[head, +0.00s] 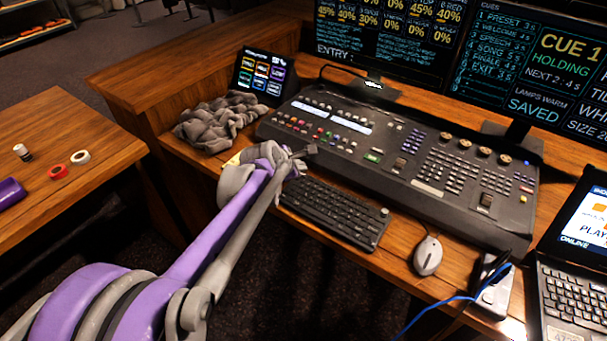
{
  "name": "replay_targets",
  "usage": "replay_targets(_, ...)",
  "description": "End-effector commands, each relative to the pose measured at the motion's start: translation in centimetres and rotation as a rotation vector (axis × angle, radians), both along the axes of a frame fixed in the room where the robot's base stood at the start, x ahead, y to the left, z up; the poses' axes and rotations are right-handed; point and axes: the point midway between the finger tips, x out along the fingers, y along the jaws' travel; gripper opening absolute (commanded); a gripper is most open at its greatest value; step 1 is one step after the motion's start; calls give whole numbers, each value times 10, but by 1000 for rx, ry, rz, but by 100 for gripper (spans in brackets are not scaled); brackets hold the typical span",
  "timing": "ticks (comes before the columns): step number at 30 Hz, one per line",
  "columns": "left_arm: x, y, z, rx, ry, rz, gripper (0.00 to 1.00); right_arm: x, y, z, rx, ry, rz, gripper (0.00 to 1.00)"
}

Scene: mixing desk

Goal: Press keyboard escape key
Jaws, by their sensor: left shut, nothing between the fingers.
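A black keyboard (333,212) lies on the wooden desk, in front of the mixing console. My left arm reaches in from the lower left. My left gripper (308,150) is shut and empty, over the far left end of the keyboard, near the console's front edge. The gripper and wrist hide the keyboard's upper left corner, so the escape key cannot be made out. I cannot tell whether the fingertips touch anything. My right gripper is not in view.
The mixing console (400,160) stands behind the keyboard. A crumpled grey cloth (215,122) and a small touch panel (262,75) are at the left. A mouse (428,256), a blue cable (440,302) and a laptop (575,290) are at the right. Monitors stand behind.

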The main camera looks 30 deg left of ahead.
Motion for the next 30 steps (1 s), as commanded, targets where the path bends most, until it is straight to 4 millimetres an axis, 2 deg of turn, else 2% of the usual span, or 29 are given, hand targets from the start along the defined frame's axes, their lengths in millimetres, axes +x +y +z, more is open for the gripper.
replay_targets(30,0,0,-8,0,0,0,0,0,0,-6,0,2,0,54)
